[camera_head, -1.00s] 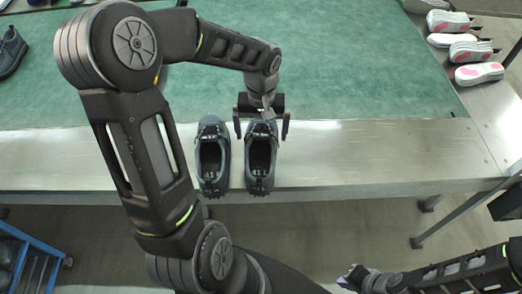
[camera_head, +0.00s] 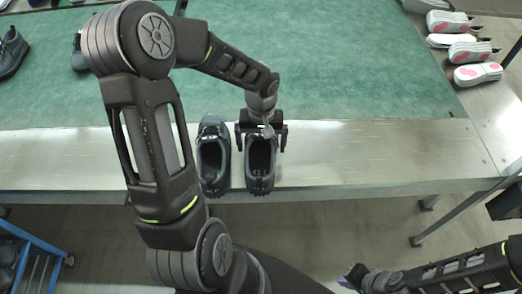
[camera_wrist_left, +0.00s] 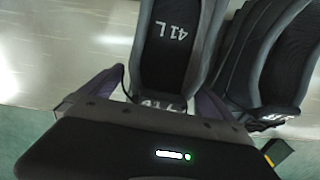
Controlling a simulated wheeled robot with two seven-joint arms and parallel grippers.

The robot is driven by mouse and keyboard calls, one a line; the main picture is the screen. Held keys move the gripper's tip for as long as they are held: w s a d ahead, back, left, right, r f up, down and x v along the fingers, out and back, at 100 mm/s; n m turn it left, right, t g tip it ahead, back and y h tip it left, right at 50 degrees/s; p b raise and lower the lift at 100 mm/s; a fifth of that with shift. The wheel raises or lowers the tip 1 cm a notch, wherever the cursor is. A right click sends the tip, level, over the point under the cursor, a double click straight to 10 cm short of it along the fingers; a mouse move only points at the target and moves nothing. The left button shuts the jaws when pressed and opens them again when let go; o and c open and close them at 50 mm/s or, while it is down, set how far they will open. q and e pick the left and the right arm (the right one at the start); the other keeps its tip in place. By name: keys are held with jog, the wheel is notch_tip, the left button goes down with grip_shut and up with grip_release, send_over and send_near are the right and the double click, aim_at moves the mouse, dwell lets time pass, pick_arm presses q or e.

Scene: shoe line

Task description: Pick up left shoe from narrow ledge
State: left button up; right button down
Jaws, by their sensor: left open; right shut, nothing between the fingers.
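Two dark grey shoes stand side by side on the narrow metal ledge (camera_head: 400,160). The right-hand one in the head view, the left shoe (camera_head: 260,178), has "41 L" printed inside; it fills the middle of the left wrist view (camera_wrist_left: 172,45). The other shoe (camera_head: 213,165) is close on its left, and shows at the right of the left wrist view (camera_wrist_left: 265,60). My left gripper (camera_head: 261,141) is open, its fingers on either side of the left shoe's far end; no grip shows. My right gripper (camera_head: 352,279) is shut and empty, low in front of the ledge.
A green mat (camera_head: 330,75) covers the surface behind the ledge. More dark shoes (camera_head: 10,52) are at the far left, and several pale shoes with pink soles (camera_head: 478,74) at the far right. A blue rack (camera_head: 35,250) stands at lower left. The ledge right of the pair is clear.

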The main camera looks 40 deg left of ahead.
pick_arm(q)
jog(key=shift+c, duration=0.4)
jog(key=c, duration=1.6)
jog(key=shift+r, duration=0.15)
notch_tip(320, 180, up, 10)
jog(key=shift+f+b, duration=0.1)
jog(key=shift+b, duration=0.3)
